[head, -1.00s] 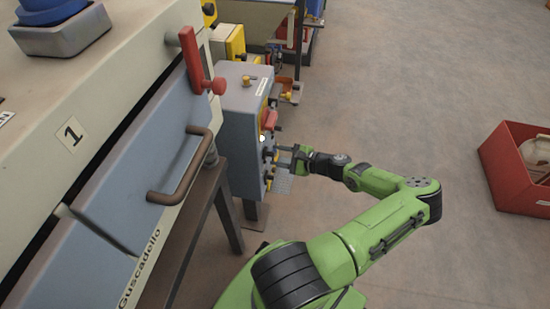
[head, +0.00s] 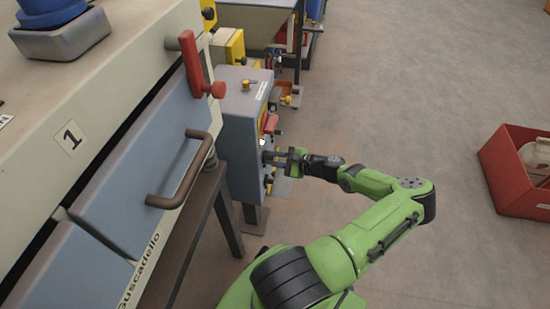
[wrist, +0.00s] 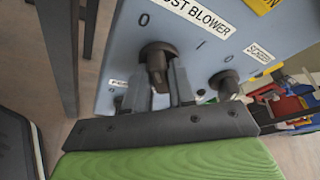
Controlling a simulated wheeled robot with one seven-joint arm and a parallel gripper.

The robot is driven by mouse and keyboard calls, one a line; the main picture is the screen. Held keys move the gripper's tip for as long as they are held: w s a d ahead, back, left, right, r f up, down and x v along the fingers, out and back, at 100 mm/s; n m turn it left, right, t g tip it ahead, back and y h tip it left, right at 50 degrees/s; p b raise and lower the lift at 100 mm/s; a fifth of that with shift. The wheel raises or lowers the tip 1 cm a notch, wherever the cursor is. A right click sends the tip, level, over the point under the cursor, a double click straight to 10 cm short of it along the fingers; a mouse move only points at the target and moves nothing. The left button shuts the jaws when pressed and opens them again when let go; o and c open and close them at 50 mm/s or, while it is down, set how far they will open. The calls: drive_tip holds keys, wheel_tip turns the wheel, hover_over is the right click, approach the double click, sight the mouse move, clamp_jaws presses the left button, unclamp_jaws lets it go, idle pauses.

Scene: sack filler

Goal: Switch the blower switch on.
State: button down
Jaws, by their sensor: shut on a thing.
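The blower switch (wrist: 156,58) is a dark rotary knob on the grey-blue control box, below a label ending in "ST BLOWER". A 0 is printed to its upper left and an I to its right in the wrist view. My gripper (wrist: 160,84) is shut on the knob, one finger on each side. I cannot clearly tell which mark the knob points to. In the head view my gripper (head: 268,157) reaches the side face of the control box (head: 238,125), and the knob is mostly hidden by the fingers.
A second dark knob (wrist: 224,82) with its own 0 sits right of the switch. A red part (head: 270,122) sticks out above my gripper. The machine with a brown handle (head: 180,185) stands left. A red crate (head: 515,172) is on the floor right; floor between is clear.

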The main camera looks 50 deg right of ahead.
drive_tip(key=shift+r, duration=0.1)
drive_tip(key=shift+w+d+m+g+y+p, duration=0.15)
drive_tip(key=shift+m+g+y+p, duration=0.4)
drive_tip(key=shift+m+y, duration=0.95)
drive_tip(key=shift+d+m+g+y+p, duration=0.1)
drive_tip(key=shift+m+g+y+p, duration=0.45)
drive_tip(key=shift+m, duration=1.55)
drive_tip(key=shift+w+d+m+g+y+p, duration=0.25)
drive_tip(key=shift+m+y+p, duration=0.45)
drive_tip(key=shift+m+y, duration=0.9)
drive_tip(key=shift+s+a+m+h, duration=0.1)
drive_tip(key=shift+s+m+h, duration=0.1)
drive_tip(key=shift+m+h, duration=0.1)
drive_tip(key=c, duration=1)
unclamp_jaws()
drive_tip(key=shift+c, duration=0.2)
